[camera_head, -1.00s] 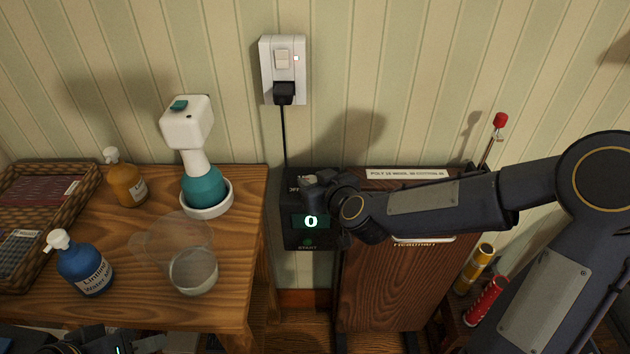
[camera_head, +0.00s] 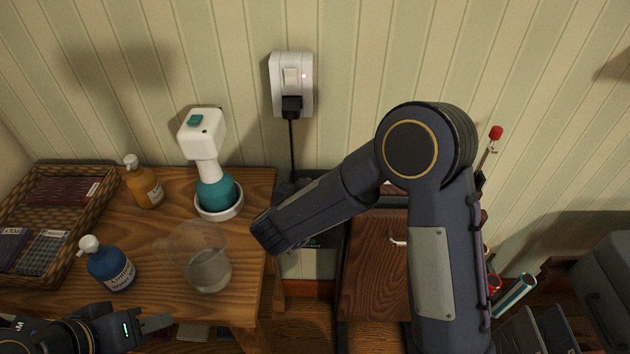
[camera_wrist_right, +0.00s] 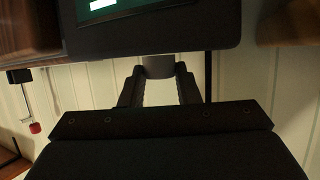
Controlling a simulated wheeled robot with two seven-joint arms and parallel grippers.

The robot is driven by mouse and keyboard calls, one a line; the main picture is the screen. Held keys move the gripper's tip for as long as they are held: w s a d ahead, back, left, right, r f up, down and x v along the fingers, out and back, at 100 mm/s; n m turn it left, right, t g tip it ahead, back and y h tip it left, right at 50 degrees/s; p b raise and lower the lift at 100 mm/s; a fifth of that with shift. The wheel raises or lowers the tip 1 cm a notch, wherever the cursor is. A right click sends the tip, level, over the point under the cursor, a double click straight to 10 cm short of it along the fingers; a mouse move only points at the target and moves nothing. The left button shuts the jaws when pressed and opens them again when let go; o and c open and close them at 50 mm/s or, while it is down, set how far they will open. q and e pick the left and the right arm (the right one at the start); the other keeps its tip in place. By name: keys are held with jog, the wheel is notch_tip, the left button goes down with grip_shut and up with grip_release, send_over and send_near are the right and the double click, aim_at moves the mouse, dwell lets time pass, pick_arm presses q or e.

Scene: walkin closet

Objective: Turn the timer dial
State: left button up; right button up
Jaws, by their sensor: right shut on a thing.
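The black timer unit (camera_head: 325,232) is on the wall right of the wooden table; my right forearm covers most of it in the head view. In the right wrist view its dark panel (camera_wrist_right: 185,30) and part of a lit green display (camera_wrist_right: 105,8) are at the top. The dark timer dial (camera_wrist_right: 158,66) sticks out of the panel's edge. My right gripper (camera_wrist_right: 158,82) is shut on the dial, a finger on each side. The head view hides dial and right gripper. My left gripper (camera_head: 150,324) is low at left, near the table's front; its opening is unclear.
On the table (camera_head: 150,235) are a teal-and-white device (camera_head: 215,190), an amber bottle (camera_head: 146,188), a blue bottle (camera_head: 110,268), a clear measuring cup (camera_head: 210,265) and a wicker basket (camera_head: 75,235). A plugged wall socket (camera_head: 290,80) is above. A wooden press (camera_head: 370,265) stands right of the timer.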

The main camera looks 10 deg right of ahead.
jog(key=shift+m+g+h+p, duration=0.3)
jog(key=shift+m+g+h, duration=0.1)
jog(key=shift+m, duration=0.1)
jog(key=o, duration=1)
